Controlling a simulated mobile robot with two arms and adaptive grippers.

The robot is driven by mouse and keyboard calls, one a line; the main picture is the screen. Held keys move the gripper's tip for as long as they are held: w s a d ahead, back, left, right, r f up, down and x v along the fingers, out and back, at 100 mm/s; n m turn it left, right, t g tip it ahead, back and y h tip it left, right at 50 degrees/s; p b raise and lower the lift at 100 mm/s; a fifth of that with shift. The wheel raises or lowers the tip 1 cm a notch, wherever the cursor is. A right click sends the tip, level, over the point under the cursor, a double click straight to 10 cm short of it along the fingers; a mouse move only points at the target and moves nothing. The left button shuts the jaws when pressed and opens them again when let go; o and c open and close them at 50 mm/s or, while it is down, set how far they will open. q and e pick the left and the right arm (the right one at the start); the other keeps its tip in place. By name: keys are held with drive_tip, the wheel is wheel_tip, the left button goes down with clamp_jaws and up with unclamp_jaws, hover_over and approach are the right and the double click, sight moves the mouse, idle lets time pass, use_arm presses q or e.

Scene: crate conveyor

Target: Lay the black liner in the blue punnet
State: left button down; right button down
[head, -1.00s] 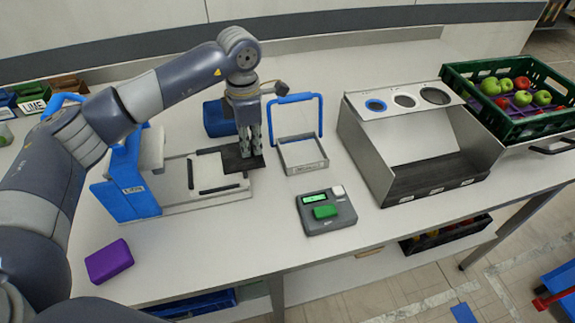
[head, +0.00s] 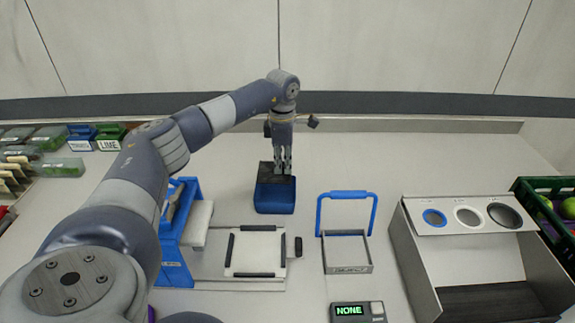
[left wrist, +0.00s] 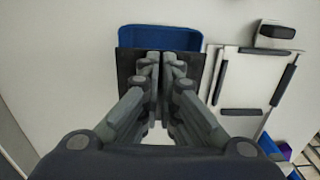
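The blue punnet (head: 275,198) stands on the table behind the white fixture. My left gripper (head: 283,171) points down over it, fingers close together on the black liner (head: 264,171). In the left wrist view the flat liner (left wrist: 127,66) spreads to both sides of the fingers (left wrist: 161,62). It overlaps the near part of the punnet (left wrist: 160,38), whose far part stays uncovered. I cannot tell whether the liner touches the punnet. The fingers and liner hide much of the punnet's inside. My right gripper is not in view.
The white fixture (head: 210,268) with black bars lies in front of the punnet. A blue-handled tray (head: 348,256) and a scale reading NONE (head: 357,311) are to its right. A metal bin with holes (head: 415,250) stands further right. The table behind is clear.

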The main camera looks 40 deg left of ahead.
sight(283, 172)
use_arm(q)
wheel_tip(283, 172, down, 11)
drive_tip(key=b, duration=0.6)
drive_tip(key=shift+f+b, duration=0.2)
drive_tip(key=shift+b, duration=0.15)
idle(0.3)
drive_tip(key=c, duration=1.7)
unclamp_jaws()
drive_tip(key=shift+r, duration=0.1)
drive_tip(key=shift+r+p, duration=2.7)
drive_tip(key=shift+r, duration=0.8)
